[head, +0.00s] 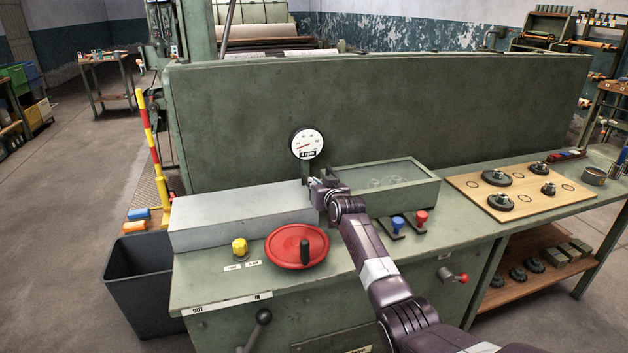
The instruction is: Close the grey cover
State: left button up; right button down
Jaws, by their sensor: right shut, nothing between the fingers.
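The grey cover (240,213) is a long, light grey box shape on the left part of the green machine's apron. It lies level, with its top and front faces showing. I see no gap under it from here. My right gripper (317,187) is shut and empty at the cover's right end, below the round gauge. I cannot tell whether it touches the cover. My right arm comes up from the bottom right and hides part of the apron. My left gripper is not in view.
A green box with a clear top (384,178) stands right of the gripper. A red handwheel (286,248) and yellow knob (239,247) are in front of the cover. The white gauge (306,143) stands behind. Blue and red levers and a wooden board (520,207) are farther right.

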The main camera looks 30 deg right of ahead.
jog(key=shift+s+f, duration=0.15)
jog(key=shift+f, duration=0.4)
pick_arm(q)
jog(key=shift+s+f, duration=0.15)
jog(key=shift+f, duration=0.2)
pick_arm(e)
jog(key=shift+f, duration=0.1)
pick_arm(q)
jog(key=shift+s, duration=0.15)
pick_arm(e)
jog(key=shift+s+f, duration=0.1)
jog(key=shift+f, duration=0.15)
notch_tip(320, 180, up, 6)
jog(key=p, duration=0.4)
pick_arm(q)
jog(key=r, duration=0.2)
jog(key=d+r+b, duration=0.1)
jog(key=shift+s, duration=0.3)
pick_arm(e)
jog(key=d+v, duration=0.1)
jog(key=v, duration=0.8)
jog(key=shift+s, duration=0.4)
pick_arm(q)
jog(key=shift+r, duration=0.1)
pick_arm(e)
jog(key=shift+f, duration=0.1)
